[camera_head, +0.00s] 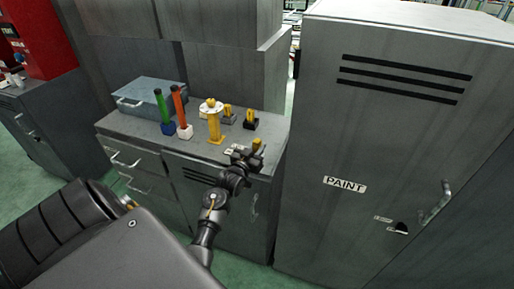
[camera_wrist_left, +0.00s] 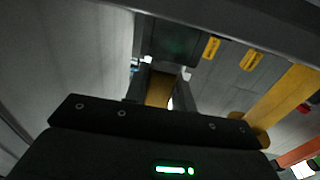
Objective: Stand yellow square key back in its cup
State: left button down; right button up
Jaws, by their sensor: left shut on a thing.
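My left gripper (camera_head: 250,155) is shut on a yellow piece (camera_head: 257,143), which I take to be the yellow square key, above the front right of the grey workbench (camera_head: 140,128). In the left wrist view the yellow piece (camera_wrist_left: 159,90) sits between the two dark fingers of the left gripper (camera_wrist_left: 160,85). Its lower end is hidden. Farther back on the bench stand a grey cup (camera_head: 230,120) and a black cup (camera_head: 250,125), each with a yellow piece in or above it. I cannot tell which cup belongs to the held key. My right gripper is not in view.
A green rod (camera_head: 159,105) in a blue holder and an orange rod (camera_head: 179,105) in a white holder stand farther left. A blue-grey toolbox (camera_head: 150,97) is behind. A tall paint cabinet (camera_head: 380,130) borders the right.

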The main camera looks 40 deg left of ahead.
pick_arm(q)
jog(key=shift+f, duration=0.5)
jog(key=c, duration=1.2)
grip_release()
jog(key=shift+w+r, duration=0.1)
jog(key=shift+o, duration=0.2)
